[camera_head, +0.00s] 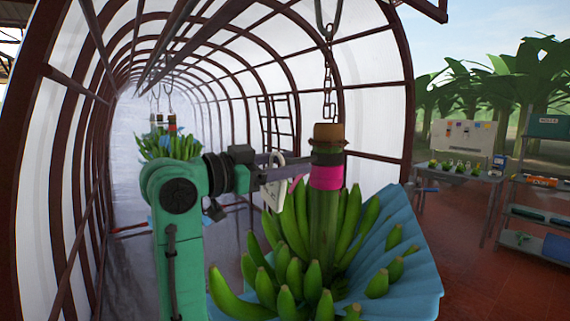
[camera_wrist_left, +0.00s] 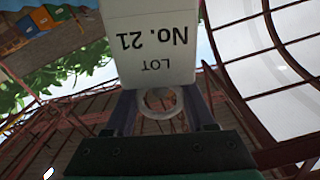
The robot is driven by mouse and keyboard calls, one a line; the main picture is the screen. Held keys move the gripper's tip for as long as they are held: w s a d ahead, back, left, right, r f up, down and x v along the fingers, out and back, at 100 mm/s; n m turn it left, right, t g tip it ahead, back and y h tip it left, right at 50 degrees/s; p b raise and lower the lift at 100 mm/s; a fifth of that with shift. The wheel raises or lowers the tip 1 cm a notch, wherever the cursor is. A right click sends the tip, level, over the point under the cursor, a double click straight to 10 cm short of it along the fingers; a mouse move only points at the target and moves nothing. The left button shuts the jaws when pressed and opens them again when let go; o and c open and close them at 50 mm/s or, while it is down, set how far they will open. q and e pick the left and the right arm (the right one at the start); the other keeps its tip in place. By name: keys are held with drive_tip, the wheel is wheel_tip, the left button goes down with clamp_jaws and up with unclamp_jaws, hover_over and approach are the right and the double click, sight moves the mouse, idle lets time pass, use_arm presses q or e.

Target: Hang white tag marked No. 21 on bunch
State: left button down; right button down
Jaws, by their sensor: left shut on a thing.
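The white tag (camera_head: 273,191) hangs at my left gripper (camera_head: 285,158), just left of the bunch's stem in the head view. In the left wrist view the tag (camera_wrist_left: 150,45) reads "LOT No. 21" upside down. Its pale ring (camera_wrist_left: 160,103) sits between the fingers of my left gripper (camera_wrist_left: 162,97), which is shut on it. The green banana bunch (camera_head: 290,265) hangs upright with a thick stem, a pink band (camera_head: 326,177) and a dark collar. The fingers reach close to the stem's upper part; whether they touch it I cannot tell. My right gripper is not in view.
A chain (camera_head: 328,85) rises above the stem. Blue sheeting (camera_head: 410,265) wraps the bunch's right and lower sides. Another bunch (camera_head: 170,146) hangs farther back in the arched tunnel. A table (camera_head: 460,174) and shelf rack (camera_head: 535,215) stand right, with open red floor before them.

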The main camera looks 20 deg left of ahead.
sight(316, 162)
use_arm(q)
drive_tip(key=shift+w+d, duration=0.1)
drive_tip(key=shift+w, duration=0.05)
idle(0.4)
drive_tip(key=shift+x, duration=0.9)
idle(0.5)
drive_tip(key=shift+w+d+p, duration=0.2)
drive_tip(key=shift+p, duration=0.15)
drive_tip(key=shift+w+d, duration=0.25)
drive_tip(key=shift+p+x, duration=0.35)
drive_tip(key=shift+x, duration=0.4)
idle(0.7)
drive_tip(key=shift+w+f, duration=0.1)
drive_tip(key=shift+f, duration=0.25)
idle(0.6)
